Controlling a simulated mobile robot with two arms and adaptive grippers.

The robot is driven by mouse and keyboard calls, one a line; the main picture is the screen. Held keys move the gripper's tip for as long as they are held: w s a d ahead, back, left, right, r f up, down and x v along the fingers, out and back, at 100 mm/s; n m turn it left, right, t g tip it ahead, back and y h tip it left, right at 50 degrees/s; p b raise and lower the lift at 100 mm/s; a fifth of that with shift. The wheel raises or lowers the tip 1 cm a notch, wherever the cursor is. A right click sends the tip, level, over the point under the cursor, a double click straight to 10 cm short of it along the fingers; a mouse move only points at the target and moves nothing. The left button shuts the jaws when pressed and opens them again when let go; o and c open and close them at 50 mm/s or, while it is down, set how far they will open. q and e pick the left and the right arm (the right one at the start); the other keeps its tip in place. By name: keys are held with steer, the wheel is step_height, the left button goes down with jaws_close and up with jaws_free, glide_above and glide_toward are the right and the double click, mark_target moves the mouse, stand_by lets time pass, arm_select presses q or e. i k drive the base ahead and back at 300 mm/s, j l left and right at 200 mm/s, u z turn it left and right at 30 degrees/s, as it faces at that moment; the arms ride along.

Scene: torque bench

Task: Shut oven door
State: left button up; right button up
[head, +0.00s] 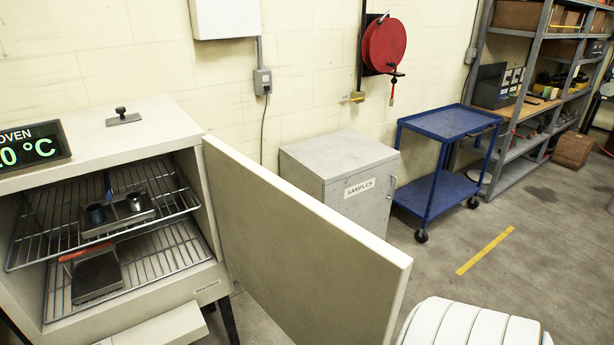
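The oven (165,125) stands at the left in the head view, a pale cabinet with a dark display (32,146) on top showing green digits. Its door (300,250) is wide open, hinged at the oven's right side and swung out towards the camera and to the right. Inside, the upper wire rack (42,235) holds a small tray (100,228) with metal cups (135,203). The lower rack (160,258) holds a dark block-like item (96,276) with a red part. Neither of my grippers shows in this view.
A grey cabinet marked SAMPLES (340,155) stands behind the door against the wall. A blue cart (450,122) and metal shelving (530,105) are further right. A red hose reel (384,46) hangs on the wall. The floor (530,260) at the right is mostly clear.

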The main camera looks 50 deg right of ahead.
mark_target(324, 279)
steer(key=k+l+u, duration=0.1)
steer(key=k+l, duration=0.25)
steer(key=l, duration=0.2)
steer(key=k+l+u, duration=0.1)
steer(key=k+l, duration=0.3)
steer(key=l, duration=0.15)
steer(key=i+l, duration=0.1)
steer(key=l, duration=0.3)
steer(key=i+l+u, duration=0.1)
steer(key=l, duration=0.3)
steer(key=i+l, duration=0.15)
steer(key=l, duration=0.25)
steer(key=i+l+u, duration=0.1)
steer(key=l, duration=0.3)
